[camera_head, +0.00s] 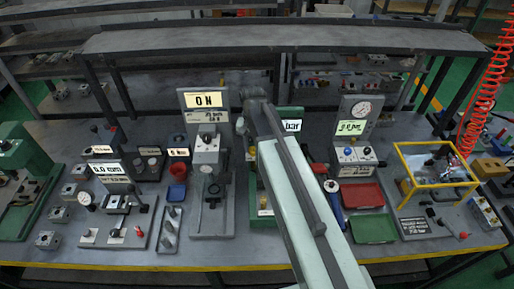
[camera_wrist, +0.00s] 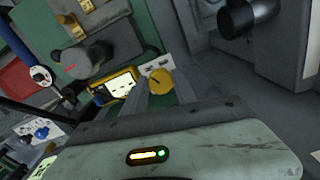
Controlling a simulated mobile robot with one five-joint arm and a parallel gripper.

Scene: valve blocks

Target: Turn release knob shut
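No readable label in these frames marks a release knob. In the wrist view, a grey knob with a red mark (camera_wrist: 85,57) sits on a green unit, and a small yellow knob (camera_wrist: 160,81) shows just ahead of my gripper (camera_wrist: 152,103). A yellow-framed display (camera_wrist: 115,86) lies between them. My gripper's body fills the bottom of the wrist view; its fingertips are not clear, and I cannot tell whether it touches anything. In the head view, my arm covers much of the green unit with the "bar" display (camera_head: 292,126).
A panel reading "ON" (camera_head: 204,101) stands left of my arm, and a gauge unit (camera_head: 355,130) stands to the right. Red (camera_head: 362,195) and green (camera_head: 374,229) trays and a yellow frame (camera_head: 405,165) lie further right. A dark cylinder (camera_wrist: 248,17) juts out in the wrist view.

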